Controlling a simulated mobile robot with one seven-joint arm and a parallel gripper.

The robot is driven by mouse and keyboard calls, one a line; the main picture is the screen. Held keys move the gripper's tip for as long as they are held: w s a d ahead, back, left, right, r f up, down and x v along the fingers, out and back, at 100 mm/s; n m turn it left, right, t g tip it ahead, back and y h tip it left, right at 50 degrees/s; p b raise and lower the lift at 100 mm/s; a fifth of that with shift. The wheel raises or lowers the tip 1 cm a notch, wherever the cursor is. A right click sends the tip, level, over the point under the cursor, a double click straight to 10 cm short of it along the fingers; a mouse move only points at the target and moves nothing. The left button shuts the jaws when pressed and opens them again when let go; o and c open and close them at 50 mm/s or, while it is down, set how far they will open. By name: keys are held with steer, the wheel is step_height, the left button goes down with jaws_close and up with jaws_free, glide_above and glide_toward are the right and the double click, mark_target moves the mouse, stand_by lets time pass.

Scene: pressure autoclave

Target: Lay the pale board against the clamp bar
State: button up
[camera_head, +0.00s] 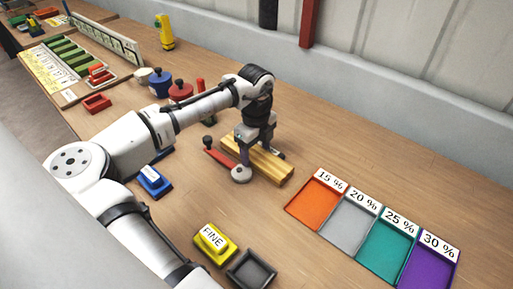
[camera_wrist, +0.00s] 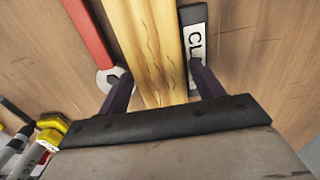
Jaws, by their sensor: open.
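The pale board (camera_head: 271,169) is a yellowish wooden strip lying on the table; it also fills the middle of the wrist view (camera_wrist: 147,45). A dark bar with a white label reading "CL…" (camera_wrist: 197,45), apparently the clamp bar, lies along its right side in the wrist view. The two look side by side, with little or no gap; I cannot tell whether they touch. My gripper (camera_head: 258,153) is open above the board, and its fingers (camera_wrist: 162,78) stand on either side of it. The bar is mostly hidden in the head view.
A red wrench-like tool (camera_head: 219,157) with a round grey end lies left of the board. Orange (camera_head: 315,199), grey, teal and purple trays with percentage labels stand to the right. A yellow "FINE" block (camera_head: 214,242) and a dark tray (camera_head: 252,269) are in front.

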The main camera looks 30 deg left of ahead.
mark_target(255, 153)
step_height(255, 153, up, 12)
steer(key=b, duration=0.1)
steer(key=shift+r, duration=0.15)
steer(key=shift+s+a, duration=0.1)
